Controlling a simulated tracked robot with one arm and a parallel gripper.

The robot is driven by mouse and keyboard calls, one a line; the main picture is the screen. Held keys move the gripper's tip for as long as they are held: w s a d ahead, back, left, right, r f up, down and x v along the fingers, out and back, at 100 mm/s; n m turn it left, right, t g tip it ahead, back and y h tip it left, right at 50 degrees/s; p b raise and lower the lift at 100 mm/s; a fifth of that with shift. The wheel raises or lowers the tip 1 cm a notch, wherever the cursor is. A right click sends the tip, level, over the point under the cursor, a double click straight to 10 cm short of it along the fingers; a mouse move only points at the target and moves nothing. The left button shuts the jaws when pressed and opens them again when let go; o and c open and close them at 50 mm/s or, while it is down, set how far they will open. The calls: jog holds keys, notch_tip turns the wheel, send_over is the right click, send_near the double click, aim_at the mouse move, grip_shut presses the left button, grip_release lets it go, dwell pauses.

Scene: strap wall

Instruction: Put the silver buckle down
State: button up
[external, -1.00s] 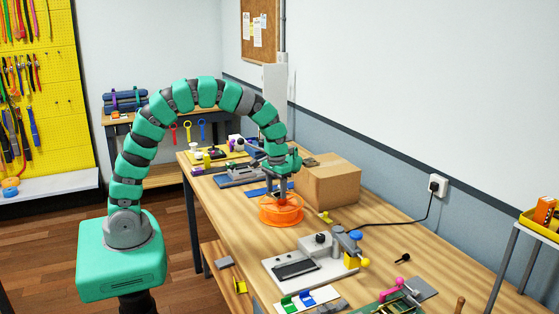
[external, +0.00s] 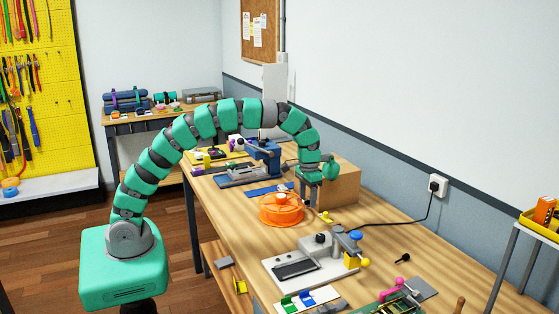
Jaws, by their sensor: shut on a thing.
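My gripper (external: 303,196) points down beside the left part of the cardboard box, just behind and right of the orange reel. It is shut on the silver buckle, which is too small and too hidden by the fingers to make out. I cannot tell whether the fingertips touch the bench or hang slightly above it.
The orange reel (external: 281,210) stands on the wooden bench (external: 235,215) close to my gripper. The cardboard box (external: 338,186) is right behind it. A blue strip (external: 268,190) lies to the left. A grey fixture (external: 311,262) stands nearer the camera, with a small yellow piece (external: 325,217) behind it.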

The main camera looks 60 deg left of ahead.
aim_at(308, 231)
jog(key=shift+d+f, duration=0.15)
jog(key=shift+d, duration=0.45)
jog(key=shift+d+f, duration=0.15)
jog(key=shift+f, duration=0.1)
notch_tip(308, 231, down, 9)
jog(key=shift+s+f+b, duration=0.1)
jog(key=shift+f+b, duration=0.1)
jog(key=shift+b, duration=0.15)
jog(key=o, duration=0.7)
jog(key=shift+o, duration=0.3)
jog(key=shift+r, duration=0.1)
notch_tip(308, 231, up, 12)
jog(key=shift+p, duration=0.35)
